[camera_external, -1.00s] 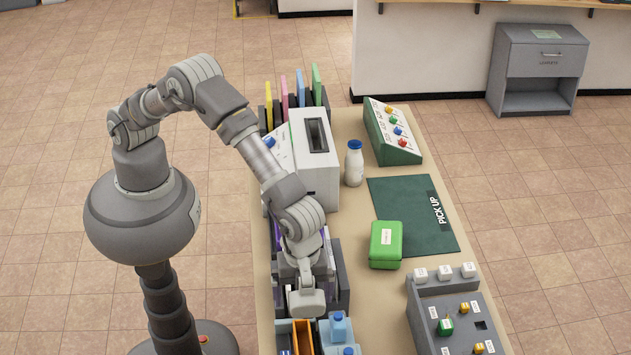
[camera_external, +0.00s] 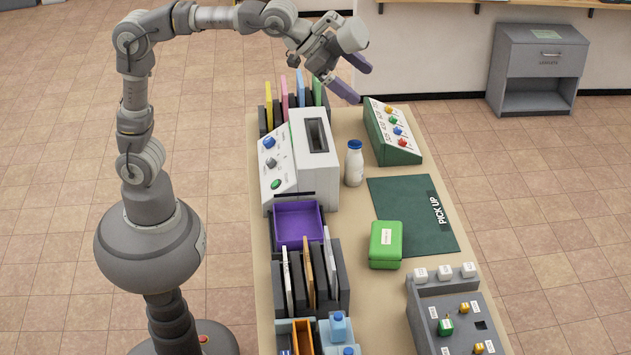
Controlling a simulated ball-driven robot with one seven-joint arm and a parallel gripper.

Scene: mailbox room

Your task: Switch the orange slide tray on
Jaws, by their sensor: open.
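A sloped green-sided panel (camera_external: 392,132) stands at the back right of the table, with a column of small orange, green, blue and red controls; its labels are too small to read. The orange control (camera_external: 389,110) is the topmost. An orange tray-like piece (camera_external: 303,338) stands in a light blue holder at the front edge of the view, partly cut off. I cannot tell which of these is the orange slide tray. My gripper (camera_external: 360,84) is open and empty, its purple fingers pointing right and down, raised near the top of the green panel.
A white machine (camera_external: 318,170) with a slot and coloured buttons, a purple tray (camera_external: 298,222) and dark racks line the left side. A white bottle (camera_external: 354,163), a green box (camera_external: 386,245) and a grey switch panel (camera_external: 455,310) stand on the right. The dark green mat is mostly bare.

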